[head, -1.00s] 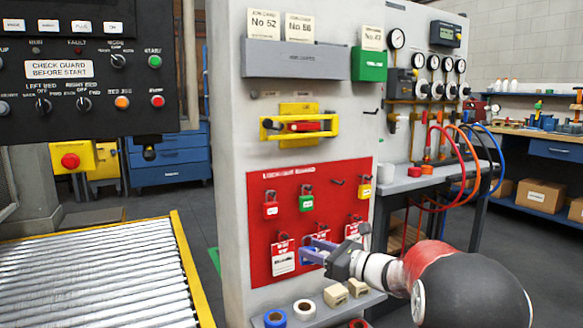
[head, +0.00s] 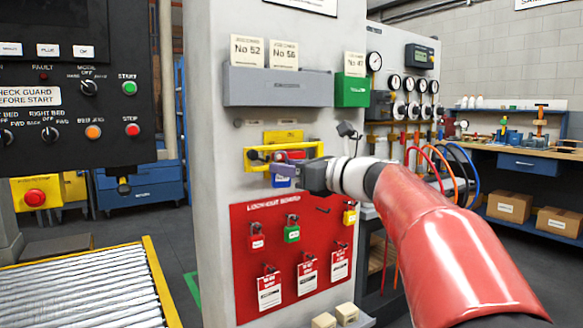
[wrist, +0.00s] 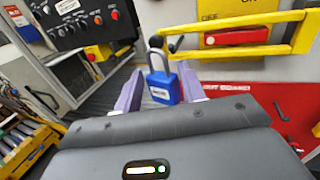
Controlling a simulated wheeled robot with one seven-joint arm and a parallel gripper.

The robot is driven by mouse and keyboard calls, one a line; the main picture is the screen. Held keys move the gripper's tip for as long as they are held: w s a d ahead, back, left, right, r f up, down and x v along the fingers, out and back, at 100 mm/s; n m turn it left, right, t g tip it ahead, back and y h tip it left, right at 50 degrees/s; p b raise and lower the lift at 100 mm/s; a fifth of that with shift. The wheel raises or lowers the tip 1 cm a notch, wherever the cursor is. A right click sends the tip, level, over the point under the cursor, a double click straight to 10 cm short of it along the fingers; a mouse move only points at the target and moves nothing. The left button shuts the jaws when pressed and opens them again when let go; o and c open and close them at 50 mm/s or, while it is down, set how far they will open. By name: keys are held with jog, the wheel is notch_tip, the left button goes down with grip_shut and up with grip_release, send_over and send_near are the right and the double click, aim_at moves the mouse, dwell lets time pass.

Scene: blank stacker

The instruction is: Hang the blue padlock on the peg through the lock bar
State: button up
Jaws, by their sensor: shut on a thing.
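The blue padlock (head: 282,181) is between the fingers of my gripper (head: 284,174), which is shut on it. In the wrist view the padlock (wrist: 164,89) hangs upright between purple fingers, its grey shackle up. The yellow lock bar (head: 312,164) is on the grey column, in front of a red handle (wrist: 232,39). In the wrist view the bar (wrist: 220,53) runs right of the shackle. A dark peg (wrist: 177,44) shows at the bar's left end, close to the shackle. I cannot tell whether the peg passes through the shackle.
The red lockout board (head: 263,222) with red, green and yellow padlocks and several tags is below my gripper. A grey card holder (head: 277,87) and a green box (head: 352,90) are above. A black control panel (head: 75,110) is at left, over a roller conveyor (head: 90,290).

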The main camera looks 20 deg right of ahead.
jog(key=shift+w+a+f+p, duration=0.15)
jog(key=shift+w+a+f, duration=0.25)
jog(key=shift+w, duration=0.85)
jog(key=shift+w+a+f+p, duration=0.1)
jog(key=shift+w+a+f, duration=0.25)
jog(key=shift+w, duration=0.9)
jog(key=shift+w+a+f+p, duration=0.2)
jog(key=shift+w+a, duration=0.25)
jog(key=shift+w, duration=0.8)
jog(key=o, duration=1.2)
